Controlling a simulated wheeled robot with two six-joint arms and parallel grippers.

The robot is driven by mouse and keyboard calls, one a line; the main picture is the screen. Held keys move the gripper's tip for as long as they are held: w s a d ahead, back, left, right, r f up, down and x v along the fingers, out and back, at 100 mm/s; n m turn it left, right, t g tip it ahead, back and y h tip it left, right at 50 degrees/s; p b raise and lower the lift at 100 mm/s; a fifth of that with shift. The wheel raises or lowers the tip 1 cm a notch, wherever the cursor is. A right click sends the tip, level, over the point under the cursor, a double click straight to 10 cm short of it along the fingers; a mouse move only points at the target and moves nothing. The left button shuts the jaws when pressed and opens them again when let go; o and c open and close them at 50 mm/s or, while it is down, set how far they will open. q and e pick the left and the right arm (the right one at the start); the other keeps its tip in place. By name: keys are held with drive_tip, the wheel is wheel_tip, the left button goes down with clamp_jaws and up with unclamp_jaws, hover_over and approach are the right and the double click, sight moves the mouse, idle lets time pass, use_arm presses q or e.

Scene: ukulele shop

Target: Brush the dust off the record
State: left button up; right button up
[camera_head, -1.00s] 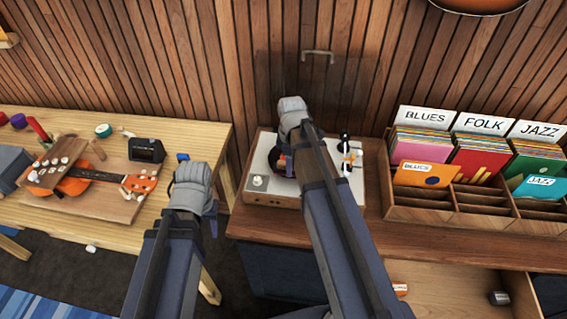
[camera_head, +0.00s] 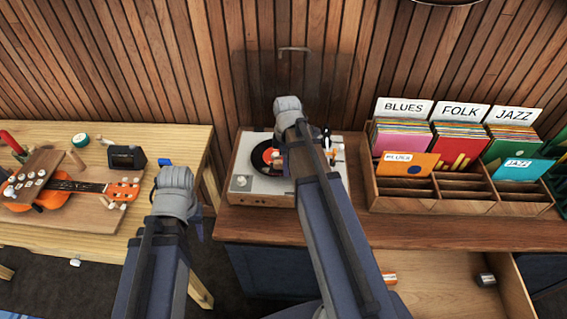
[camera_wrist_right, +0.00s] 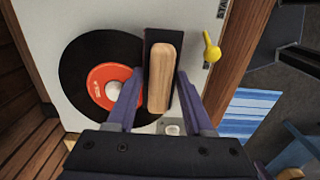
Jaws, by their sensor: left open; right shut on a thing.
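The black record (camera_head: 262,148) with its orange-red label lies on the grey-topped turntable (camera_head: 240,190). It also shows in the right wrist view (camera_wrist_right: 72,68), left of the brush. My right gripper (camera_wrist_right: 161,85) is shut on the wooden handle of a brush (camera_wrist_right: 161,70) with a dark pad. The brush is over the record's right edge; I cannot tell whether it touches.
A record crate (camera_head: 400,203) with BLUES, FOLK and JAZZ sections stands right of the turntable. An open drawer (camera_head: 450,285) is below. A workbench (camera_head: 75,240) with a ukulele (camera_head: 65,186) is at left. A yellow piece (camera_wrist_right: 210,47) sits at the deck's edge.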

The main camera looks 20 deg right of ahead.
sight(275, 161)
clamp_jaws()
drive_tip(key=shift+w+a, duration=0.45)
drive_tip(key=shift+a, duration=0.35)
drive_tip(key=shift+w+a, duration=0.4)
drive_tip(key=shift+a, duration=0.4)
drive_tip(key=shift+w+a, duration=0.3)
drive_tip(key=shift+a, duration=0.35)
drive_tip(key=shift+w+a, duration=0.3)
drive_tip(key=shift+a, duration=0.3)
drive_tip(key=shift+w+a, duration=0.3)
drive_tip(key=shift+a, duration=0.35)
wheel_tip(275, 161, up, 6)
drive_tip(key=p, duration=0.6)
wheel_tip(275, 161, up, 3)
drive_tip(key=p, duration=0.3)
